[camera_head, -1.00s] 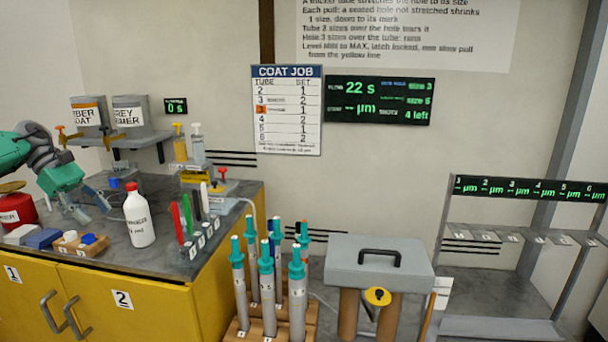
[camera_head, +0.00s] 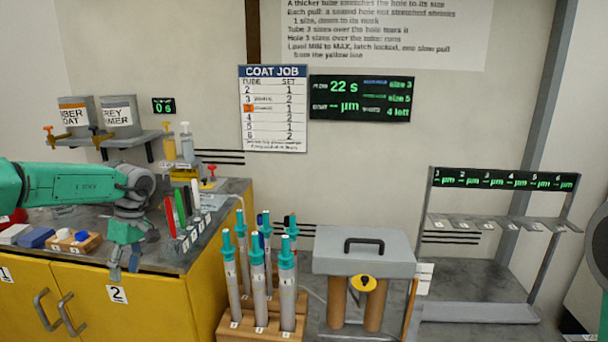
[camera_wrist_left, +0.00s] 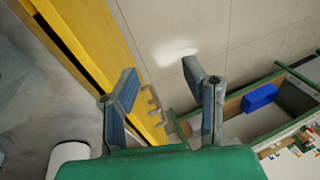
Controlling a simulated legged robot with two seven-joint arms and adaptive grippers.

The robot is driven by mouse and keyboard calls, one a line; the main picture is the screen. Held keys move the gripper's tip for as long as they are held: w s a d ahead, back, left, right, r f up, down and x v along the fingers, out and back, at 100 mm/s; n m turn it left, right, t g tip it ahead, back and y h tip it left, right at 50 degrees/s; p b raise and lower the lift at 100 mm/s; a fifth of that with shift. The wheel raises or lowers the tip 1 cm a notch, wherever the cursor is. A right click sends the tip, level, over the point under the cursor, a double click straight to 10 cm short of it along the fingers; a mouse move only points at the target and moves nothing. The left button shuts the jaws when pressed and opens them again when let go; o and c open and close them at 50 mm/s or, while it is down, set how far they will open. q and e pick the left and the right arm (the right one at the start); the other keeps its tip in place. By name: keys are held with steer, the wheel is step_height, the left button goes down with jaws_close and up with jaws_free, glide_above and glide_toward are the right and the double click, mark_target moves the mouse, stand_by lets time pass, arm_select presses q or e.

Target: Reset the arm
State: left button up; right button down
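My left arm reaches in from the left over the bench in the head view. Its gripper (camera_head: 122,270) points down at the front edge of the bench top, above the yellow cabinet door marked 2. In the left wrist view the gripper's two fingers (camera_wrist_left: 160,78) stand apart with nothing between them. My right gripper is not in view; a dark and teal part at the right edge may be my right arm.
The yellow cabinet (camera_head: 150,305) carries colored markers (camera_head: 180,210) and a wooden block (camera_head: 75,242). Capped tubes (camera_head: 258,270) stand in a rack to its right. A grey lidded box (camera_head: 363,258) and a metal stand (camera_head: 480,312) follow. A blue block (camera_wrist_left: 260,97) lies in a green-edged tray.

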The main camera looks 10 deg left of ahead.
arm_select(q)
steer(key=w+d+f+m+t+y, duration=0.1)
steer(key=d+f+m+t+y, duration=0.5)
steer(key=d+f, duration=0.3)
steer(key=s+d+f+m+t+h, duration=0.1)
steer(key=s+d+f+m+t, duration=0.1)
steer(key=s+d+f+m, duration=0.3)
steer(key=s+d+f+m+t+h, duration=0.2)
steer(key=s+d+f, duration=0.15)
steer(key=d, duration=0.45)
steer(key=s+d+f+m+g+h, duration=0.1)
steer(key=s+d+m+g+h, duration=0.1)
steer(key=s, duration=1.1)
steer(key=s+d+f+m+g+h, duration=0.2)
steer(key=s+m+g, duration=0.2)
steer(key=s, duration=0.9)
steer(key=shift+d, duration=0.15)
steer(key=shift+c, duration=0.6)
